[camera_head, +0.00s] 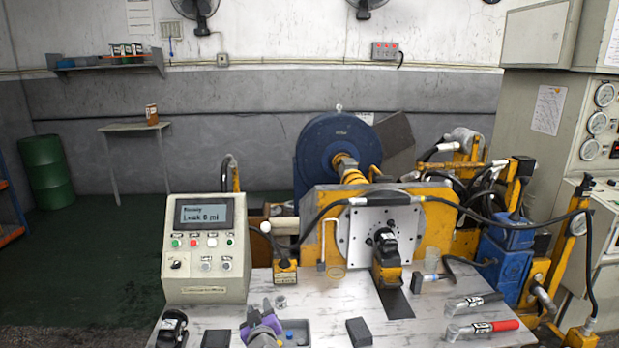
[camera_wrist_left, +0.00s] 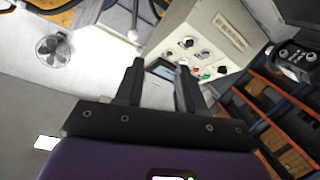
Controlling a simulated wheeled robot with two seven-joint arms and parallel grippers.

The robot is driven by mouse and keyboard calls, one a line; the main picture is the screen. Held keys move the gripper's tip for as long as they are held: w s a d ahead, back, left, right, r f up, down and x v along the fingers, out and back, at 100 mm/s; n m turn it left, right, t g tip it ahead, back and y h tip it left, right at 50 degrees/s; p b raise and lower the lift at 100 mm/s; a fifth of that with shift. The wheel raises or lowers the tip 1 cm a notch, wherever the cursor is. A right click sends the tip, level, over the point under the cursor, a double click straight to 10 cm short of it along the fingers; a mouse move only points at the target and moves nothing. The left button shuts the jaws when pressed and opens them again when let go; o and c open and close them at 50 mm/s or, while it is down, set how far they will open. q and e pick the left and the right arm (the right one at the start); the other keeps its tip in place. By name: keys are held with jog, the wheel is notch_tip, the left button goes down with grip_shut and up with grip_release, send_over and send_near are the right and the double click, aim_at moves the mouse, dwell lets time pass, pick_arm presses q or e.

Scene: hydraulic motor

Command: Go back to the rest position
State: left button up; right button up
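My left gripper (camera_head: 264,312), purple with dark fingers, is low in the head view at the front edge of the table, in front of the control box. In the left wrist view its two fingers (camera_wrist_left: 160,70) stand apart with nothing between them. The control box (camera_head: 206,282), with a lit screen and several buttons, shows behind the fingers in the left wrist view (camera_wrist_left: 212,48). A yellow and black hydraulic motor (camera_head: 386,262) sits against the light mounting plate (camera_head: 354,236) of the test stand. My right gripper is not in view.
The table (camera_head: 330,302) holds a grey tray (camera_head: 297,323), dark blocks (camera_head: 359,331), a red-handled tool (camera_head: 496,325) and a black-handled tool (camera_head: 478,301). A black hose (camera_head: 456,205) arches over the stand. Open floor (camera_head: 90,270) lies at left.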

pick_arm(q)
jog(key=s+d+f+m+g+h+p, duration=0.1)
jog(key=s+f+m+g+h, duration=0.15)
jog(key=s+f, duration=0.6)
jog(key=s+f+m+g+h+p, duration=0.15)
jog(key=s+f+g, duration=0.35)
jog(key=f, duration=0.7)
jog(key=s+d+f+g+h+p, duration=0.1)
jog(key=s+f+g, duration=0.2)
jog(key=s, duration=1)
jog(key=s+d+f+g+h+p, duration=0.1)
jog(key=s+d+f+g+h, duration=0.1)
jog(key=s, duration=1.1)
jog(key=f+g, duration=0.1)
jog(key=g, duration=0.1)
jog(key=shift+s+f+g+h, duration=0.3)
jog(key=shift+s+f+g, duration=0.05)
jog(key=shift+s, duration=0.05)
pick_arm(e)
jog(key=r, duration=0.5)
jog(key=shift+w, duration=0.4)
